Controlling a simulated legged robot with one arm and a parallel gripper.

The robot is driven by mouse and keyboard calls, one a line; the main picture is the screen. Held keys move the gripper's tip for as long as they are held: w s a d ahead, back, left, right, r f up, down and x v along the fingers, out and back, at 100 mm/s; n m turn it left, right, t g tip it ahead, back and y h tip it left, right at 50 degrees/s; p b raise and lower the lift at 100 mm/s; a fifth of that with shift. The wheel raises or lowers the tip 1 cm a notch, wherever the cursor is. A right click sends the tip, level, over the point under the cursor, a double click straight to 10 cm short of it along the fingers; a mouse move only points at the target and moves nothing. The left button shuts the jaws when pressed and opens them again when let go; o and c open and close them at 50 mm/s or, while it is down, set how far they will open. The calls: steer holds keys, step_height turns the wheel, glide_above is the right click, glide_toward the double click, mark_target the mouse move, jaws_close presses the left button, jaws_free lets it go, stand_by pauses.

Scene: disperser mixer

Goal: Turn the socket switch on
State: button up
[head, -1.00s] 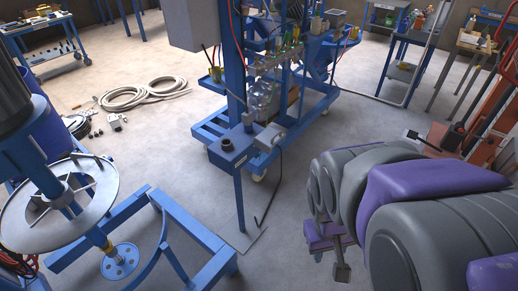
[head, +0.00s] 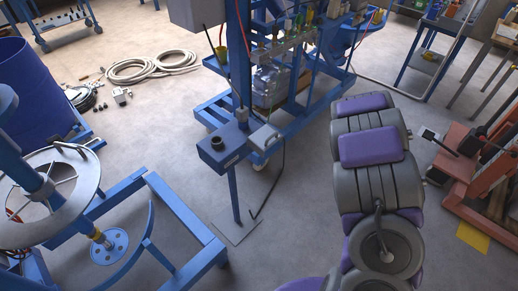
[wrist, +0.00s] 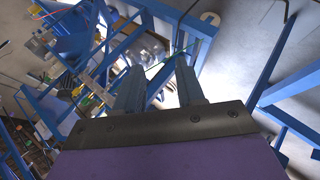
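A blue box (head: 222,148) stands on a single blue post with a flat foot plate, near the middle of the head view. A black round knob or socket (head: 217,142) is on its top. A smaller grey box (head: 264,138) with a dark cable sits against its right side. I cannot tell which part is the socket switch, or its setting. In the wrist view my gripper (wrist: 160,74) has its two fingers apart with nothing between them. The gripper's fingers do not show in the head view, and I cannot make out the boxes clearly in the wrist view.
A blue wheeled frame (head: 215,112) with bottles stands behind the box. A mixer disc and blue frame (head: 150,222) are at left. A coiled hose (head: 150,66) lies on the floor behind. An orange lift (head: 478,165) is at right. Floor between box and arm is clear.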

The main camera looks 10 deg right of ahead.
steer(key=a+f+n+t+y, duration=0.25)
steer(key=a+f+y, duration=0.4)
steer(key=f, duration=0.35)
steer(key=s+a+r+n+t+y+p, duration=0.1)
steer(key=s+a+n+t+y, duration=0.15)
steer(key=a+y, duration=0.6)
steer(key=w+a+h+b, duration=0.1)
steer(key=w+a+h, duration=0.1)
steer(key=w+a, duration=1)
steer(key=shift+w+a, duration=0.15)
steer(key=shift+w, duration=0.55)
steer(key=shift+d, duration=0.35)
steer(key=c, duration=0.4)
steer(key=shift+a, duration=0.1)
jaws_close()
